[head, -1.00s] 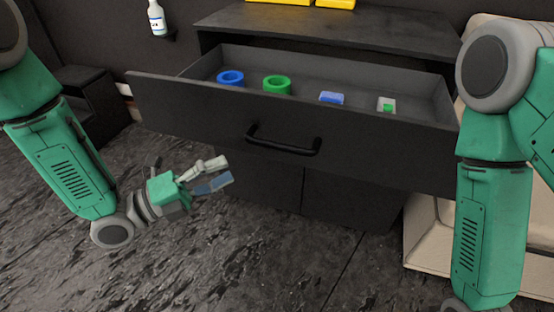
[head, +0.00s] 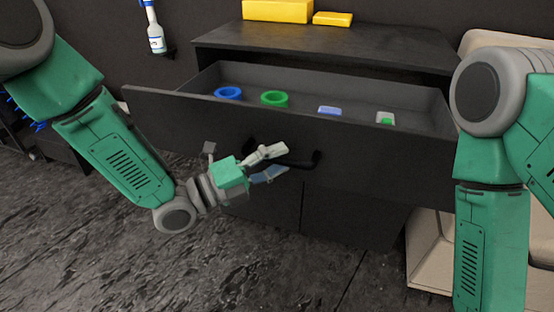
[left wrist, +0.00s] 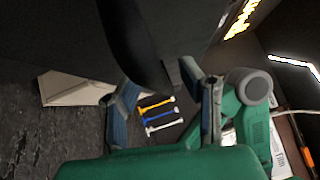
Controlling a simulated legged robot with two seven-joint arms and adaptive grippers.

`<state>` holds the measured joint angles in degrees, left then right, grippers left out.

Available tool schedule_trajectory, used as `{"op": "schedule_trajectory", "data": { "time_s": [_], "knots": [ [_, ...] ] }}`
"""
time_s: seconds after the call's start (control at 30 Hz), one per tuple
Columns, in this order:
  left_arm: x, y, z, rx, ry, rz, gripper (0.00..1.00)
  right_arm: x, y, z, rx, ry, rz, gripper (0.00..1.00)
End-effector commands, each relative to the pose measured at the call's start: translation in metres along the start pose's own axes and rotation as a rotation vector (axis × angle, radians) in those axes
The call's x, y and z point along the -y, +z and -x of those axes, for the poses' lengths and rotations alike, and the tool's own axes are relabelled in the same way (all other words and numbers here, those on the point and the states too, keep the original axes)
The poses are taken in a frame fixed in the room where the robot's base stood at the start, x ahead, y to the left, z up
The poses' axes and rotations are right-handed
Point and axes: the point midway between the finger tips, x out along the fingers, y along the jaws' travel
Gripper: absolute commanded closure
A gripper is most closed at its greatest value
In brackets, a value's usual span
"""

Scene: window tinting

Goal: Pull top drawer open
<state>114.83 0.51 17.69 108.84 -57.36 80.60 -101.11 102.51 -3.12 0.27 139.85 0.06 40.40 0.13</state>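The top drawer (head: 200,120) of the dark cabinet stands pulled out, its inside showing. Its black bar handle (head: 314,160) is on the drawer front, partly hidden behind my left gripper. My left gripper (head: 272,163) is at the left part of the handle with its fingers apart. In the left wrist view, the dark curved handle (left wrist: 132,45) reaches down between the two spread fingers of the left gripper (left wrist: 168,90); I cannot tell whether they touch it. My right gripper is out of view; only the right arm shows in the head view.
In the drawer are a blue ring (head: 228,93), a green ring (head: 274,98), a blue block (head: 330,110) and a white-and-green piece (head: 386,118). Yellow boxes (head: 278,11) sit on the cabinet top (head: 330,42). A bottle (head: 156,38) hangs at the back left.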

Motion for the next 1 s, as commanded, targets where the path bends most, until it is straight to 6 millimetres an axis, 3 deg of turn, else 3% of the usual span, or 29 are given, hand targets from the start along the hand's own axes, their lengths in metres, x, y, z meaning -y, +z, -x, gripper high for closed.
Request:
{"op": "schedule_trajectory", "data": {
  "time_s": [0.07, 0.17, 0.37, 0.7, 1.0],
  "knots": [
    [0.0, 0.0, 0.0, 0.0, 0.0, 0.0, 0.66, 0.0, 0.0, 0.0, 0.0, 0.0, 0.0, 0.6],
    [0.0, 0.0, 0.0, 0.0, 0.0, 0.0, 1.0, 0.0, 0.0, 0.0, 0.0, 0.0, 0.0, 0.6],
    [-0.001, -0.001, 0.002, -0.001, 0.003, 0.001, 1.0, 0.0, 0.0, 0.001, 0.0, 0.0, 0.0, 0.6],
    [0.008, -0.036, 0.037, -0.002, 0.008, 0.003, 1.0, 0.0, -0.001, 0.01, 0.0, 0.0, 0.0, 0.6],
    [0.007, -0.038, 0.039, 0.0, 0.007, 0.002, 1.0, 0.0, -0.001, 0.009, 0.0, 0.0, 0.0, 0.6]
  ]
}}
